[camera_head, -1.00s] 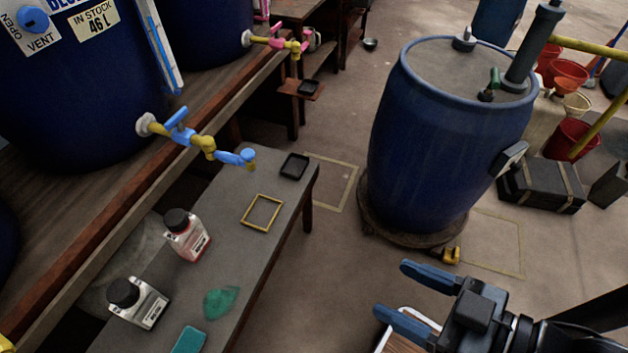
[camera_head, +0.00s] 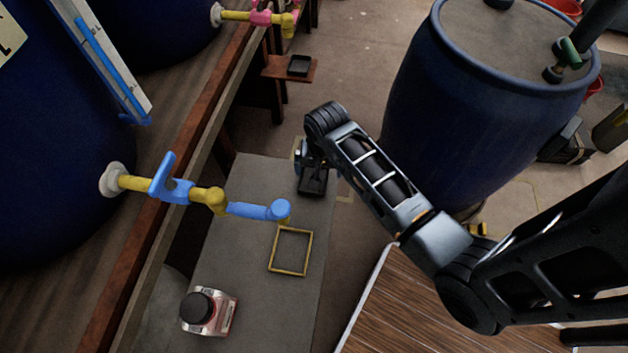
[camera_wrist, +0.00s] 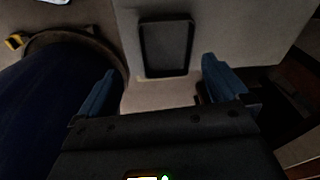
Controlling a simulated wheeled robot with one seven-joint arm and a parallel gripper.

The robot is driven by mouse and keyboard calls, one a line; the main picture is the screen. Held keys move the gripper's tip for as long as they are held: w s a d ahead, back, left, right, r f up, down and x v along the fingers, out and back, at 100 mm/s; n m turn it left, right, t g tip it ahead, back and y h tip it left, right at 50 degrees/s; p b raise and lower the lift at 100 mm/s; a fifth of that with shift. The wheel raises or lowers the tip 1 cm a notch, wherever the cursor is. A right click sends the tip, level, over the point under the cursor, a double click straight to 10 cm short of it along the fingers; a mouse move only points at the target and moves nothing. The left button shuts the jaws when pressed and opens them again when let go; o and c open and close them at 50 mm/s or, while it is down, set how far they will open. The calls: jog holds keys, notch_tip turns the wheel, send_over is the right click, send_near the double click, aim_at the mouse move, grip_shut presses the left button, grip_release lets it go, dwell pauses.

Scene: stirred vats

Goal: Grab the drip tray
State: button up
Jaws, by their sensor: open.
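The drip tray is a small black rectangular tray with a raised rim. In the wrist view the drip tray (camera_wrist: 166,48) lies flat on the grey bench, beyond my fingertips and roughly centred between them. In the head view the tray (camera_head: 313,188) is at the bench's far end, partly hidden by my gripper (camera_head: 308,160). My gripper also shows in the wrist view (camera_wrist: 159,66), with two blue fingers spread apart and nothing between them. The gap between fingers and tray is hard to judge.
A blue tap (camera_head: 265,210) reaches over the bench (camera_head: 240,250). A yellow square frame (camera_head: 272,250) and a red-labelled bottle (camera_head: 208,312) are nearer. A second black tray (camera_head: 299,65) sits on a small shelf under a pink tap. A blue barrel (camera_head: 450,110) stands right.

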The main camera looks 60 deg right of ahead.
jog(key=shift+m+g+y, duration=0.6)
jog(key=shift+m+g, duration=0.1)
jog(key=shift+m, duration=0.1)
jog(key=f, duration=0.2)
jog(key=w+f+b, duration=0.1)
jog(key=f, duration=0.1)
jog(key=w+d+f, duration=0.1)
jog(key=f, duration=0.1)
jog(key=shift+w+f+b, duration=0.1)
jog(key=shift+f+b, duration=0.15)
jog(key=shift+b, duration=0.15)
jog(key=shift+c, duration=0.2)
jog(key=c, duration=0.9)
jog(key=shift+o, duration=0.2)
jog(key=shift+r, duration=0.1)
